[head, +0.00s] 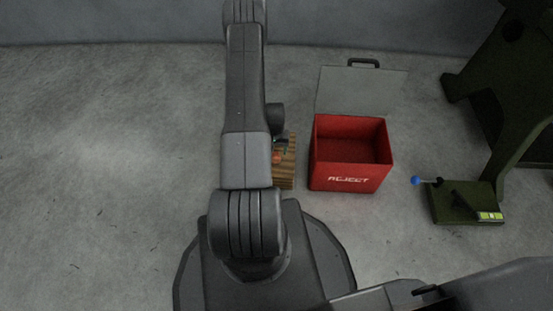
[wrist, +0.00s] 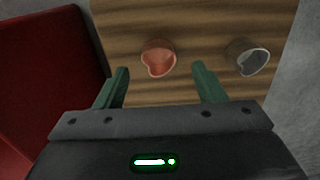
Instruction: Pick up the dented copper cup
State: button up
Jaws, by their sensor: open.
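The copper cup (wrist: 158,60) stands on a wooden surface (wrist: 205,20) in the wrist view. Its rim looks pushed in on one side, giving a heart-like outline. My gripper (wrist: 160,72) is open, with its green fingers on either side of the line to the cup. The cup shows just ahead of and between the fingertips, and nothing is held. In the head view my arm hides most of the wooden block (head: 285,181), and a small bit of the copper cup (head: 277,157) shows at its edge.
A grey cup (wrist: 249,60) stands to the right of the copper one, outside the right finger. A red reject box (head: 350,178) with its lid open stands right of the block. A dark green device with a blue-knobbed lever (head: 462,205) lies farther right. Floor at left is clear.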

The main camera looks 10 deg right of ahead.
jog(key=f+b, duration=0.2)
jog(key=f, duration=0.3)
jog(key=shift+d+f, duration=0.1)
jog(key=shift+d, duration=0.1)
jog(key=c, duration=1.1)
